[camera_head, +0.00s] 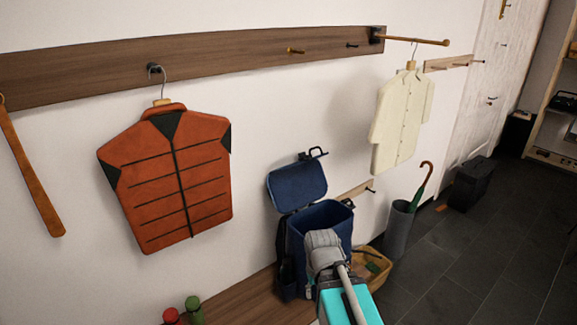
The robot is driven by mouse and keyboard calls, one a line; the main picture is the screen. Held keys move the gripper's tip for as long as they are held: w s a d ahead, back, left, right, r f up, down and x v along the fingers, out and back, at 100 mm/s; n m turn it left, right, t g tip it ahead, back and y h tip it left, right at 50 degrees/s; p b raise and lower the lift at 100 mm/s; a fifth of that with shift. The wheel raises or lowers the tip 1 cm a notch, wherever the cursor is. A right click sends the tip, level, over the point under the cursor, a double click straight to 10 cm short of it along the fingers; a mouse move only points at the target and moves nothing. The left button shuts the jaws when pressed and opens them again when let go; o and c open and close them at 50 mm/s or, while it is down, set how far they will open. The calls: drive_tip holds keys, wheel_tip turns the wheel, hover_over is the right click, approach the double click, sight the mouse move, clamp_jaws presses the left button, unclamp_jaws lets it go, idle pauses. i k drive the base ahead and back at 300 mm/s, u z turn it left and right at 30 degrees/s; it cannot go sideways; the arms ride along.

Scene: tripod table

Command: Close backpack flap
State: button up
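A dark blue backpack (338,216) stands upright on a wooden bench against the wall. Its flap (297,185) is raised and leans back toward the wall, so the top of the bag is open. A dark handle or buckle sticks up at the flap's upper edge. My grey and teal arm reaches up from the bottom edge and covers part of the bag's front. The fingers of my gripper do not show, and I cannot tell whether the arm touches the bag.
The wooden bench (250,303) holds red and green bottles (194,309) at the front left. A basket (374,268) and an umbrella stand (398,230) are right of the backpack. An orange vest (178,182) and a cream shirt (401,118) hang above. Dark floor is open at right.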

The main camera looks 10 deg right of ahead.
sight(293, 186)
drive_tip(key=z, duration=0.1)
drive_tip(key=i, duration=0.95)
drive_tip(key=u, duration=0.05)
